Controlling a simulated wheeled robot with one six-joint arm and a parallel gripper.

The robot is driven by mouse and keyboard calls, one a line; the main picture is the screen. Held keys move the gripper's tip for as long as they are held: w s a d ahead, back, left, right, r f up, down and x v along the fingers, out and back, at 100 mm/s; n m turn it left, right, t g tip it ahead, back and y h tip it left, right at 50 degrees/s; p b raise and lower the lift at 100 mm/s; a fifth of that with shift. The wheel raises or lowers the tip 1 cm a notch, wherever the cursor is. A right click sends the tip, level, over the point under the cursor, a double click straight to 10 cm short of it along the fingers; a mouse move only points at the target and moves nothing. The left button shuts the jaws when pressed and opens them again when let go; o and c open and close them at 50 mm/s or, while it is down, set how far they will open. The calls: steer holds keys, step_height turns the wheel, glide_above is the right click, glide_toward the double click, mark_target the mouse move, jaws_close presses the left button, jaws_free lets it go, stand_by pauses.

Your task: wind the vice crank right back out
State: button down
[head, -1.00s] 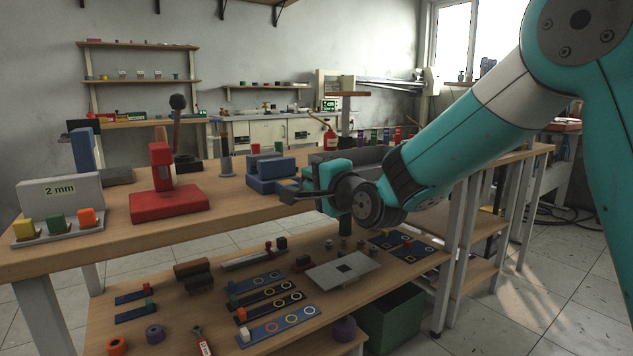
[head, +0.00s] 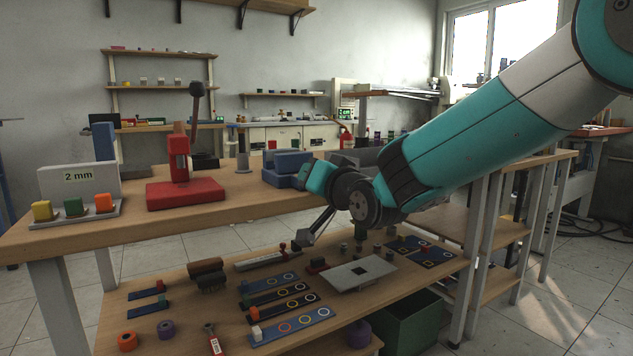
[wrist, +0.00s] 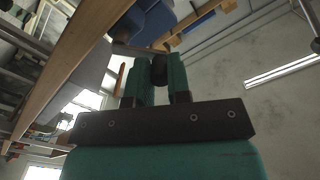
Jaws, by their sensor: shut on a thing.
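The blue vice (head: 288,167) stands on the bench top, just left of my gripper in the head view. Part of its blue body (wrist: 150,22) shows at the top of the wrist view. My gripper (head: 318,178) is at the front of the vice, and its fingertips are hard to make out in the head view. In the wrist view my gripper (wrist: 159,72) has its two teal fingers shut on a dark round knob, the crank handle (wrist: 159,70). The rest of the crank is mostly hidden, and how far it is wound cannot be told.
A red press (head: 184,192) and a 2 mm stand with coloured blocks (head: 74,208) are left on the bench (head: 222,211). The lower shelf (head: 225,262) holds several strips, rings and a grey plate (head: 358,274). A green bin (head: 408,322) stands below. The bench front between is clear.

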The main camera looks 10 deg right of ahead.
steer(key=shift+s+a+f+n+b, duration=0.2)
steer(key=shift+f+n+b, duration=0.55)
steer(key=shift+n, duration=1.2)
steer(key=shift+w+a+f+n+b, duration=0.1)
steer(key=shift+a+f+n+b, duration=0.4)
steer(key=shift+n, duration=1.4)
steer(key=shift+s+a+f+n+b, duration=0.15)
steer(key=shift+f+n+b, duration=0.8)
steer(key=shift+n, duration=1)
steer(key=shift+d+r, duration=0.1)
steer(key=shift+r, duration=0.05)
steer(key=c, duration=1.1)
jaws_free()
